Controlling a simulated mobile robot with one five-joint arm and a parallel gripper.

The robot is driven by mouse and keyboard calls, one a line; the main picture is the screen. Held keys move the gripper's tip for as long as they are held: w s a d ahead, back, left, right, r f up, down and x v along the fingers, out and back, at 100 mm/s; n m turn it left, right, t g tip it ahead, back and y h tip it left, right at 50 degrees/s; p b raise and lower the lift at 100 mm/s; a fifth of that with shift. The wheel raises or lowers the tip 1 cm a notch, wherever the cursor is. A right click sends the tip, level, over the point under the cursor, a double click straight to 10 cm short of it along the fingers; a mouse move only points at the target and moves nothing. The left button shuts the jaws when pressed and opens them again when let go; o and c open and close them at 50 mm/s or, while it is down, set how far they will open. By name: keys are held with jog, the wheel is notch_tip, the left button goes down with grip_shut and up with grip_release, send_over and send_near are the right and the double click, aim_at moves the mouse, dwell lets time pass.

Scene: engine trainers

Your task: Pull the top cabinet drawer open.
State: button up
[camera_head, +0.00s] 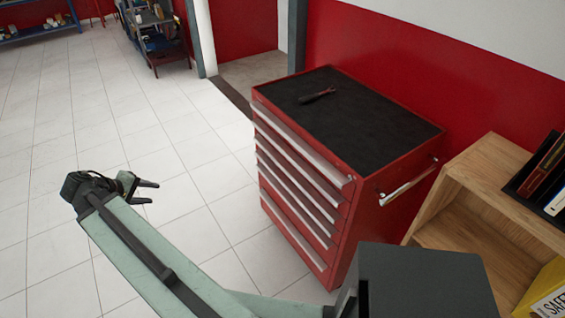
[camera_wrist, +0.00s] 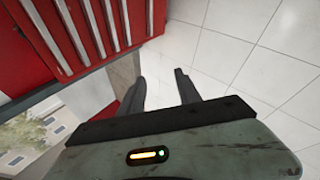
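The red tool cabinet (camera_head: 346,205) stands right of the middle in the head view, with a black top mat and several drawers with long pale handles. The top drawer (camera_head: 302,143) is closed, its handle running along the upper front edge. The cabinet front also shows in the wrist view (camera_wrist: 85,35), turned on its side at the upper left. My gripper (camera_head: 150,193) is left of the cabinet, over the floor and well apart from the drawers. Its two fingers (camera_wrist: 159,88) are spread with nothing between them.
A dark hand tool (camera_head: 318,95) lies on the cabinet top. A wooden shelf (camera_head: 480,185) with folders and a yellow item stands close on the cabinet's right. A red wall is behind. The tiled floor (camera_head: 190,185) between my gripper and the cabinet is clear.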

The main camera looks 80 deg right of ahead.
jog(key=s+d+f+m+g+h+b, duration=0.3)
jog(key=s+d+g+b, duration=0.3)
jog(key=s+d, duration=1.1)
jog(key=m+g+h+b, duration=0.1)
jog(key=g+b, duration=0.4)
jog(key=b, duration=0.2)
send_near(288, 140)
jog(key=x, duration=0.8)
jog(key=shift+r, duration=0.15)
jog(key=shift+a, duration=0.1)
grip_shut()
jog(key=shift+a, duration=0.1)
